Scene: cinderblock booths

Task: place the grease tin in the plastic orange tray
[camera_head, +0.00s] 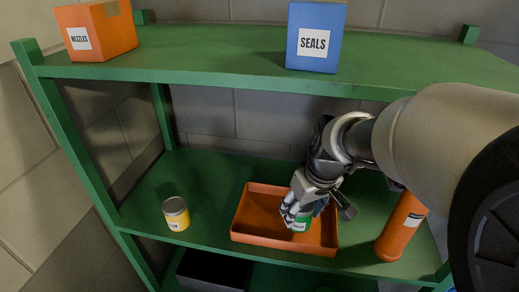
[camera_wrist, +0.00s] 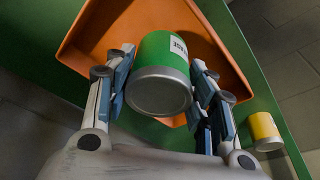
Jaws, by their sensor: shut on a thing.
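A green tin (camera_head: 302,221) with a white label is held between the fingers of my gripper (camera_head: 298,206). Its label is too small to read for certain. In the wrist view, the green tin (camera_wrist: 165,72) sits between both finger pads of my gripper (camera_wrist: 163,85), its grey metal end toward the camera. The orange tray (camera_head: 262,232) lies on the green middle shelf. The tin is over or inside the tray's right half; I cannot tell whether it touches the floor. The tray (camera_wrist: 88,38) shows behind the tin in the wrist view.
A yellow tin (camera_head: 176,214) stands left of the tray. An orange cylinder (camera_head: 401,228) stands right of it. Above, the upper shelf (camera_head: 205,60) carries an orange box (camera_head: 98,32) and a blue SEALS box (camera_head: 315,38). The tray's left half is clear.

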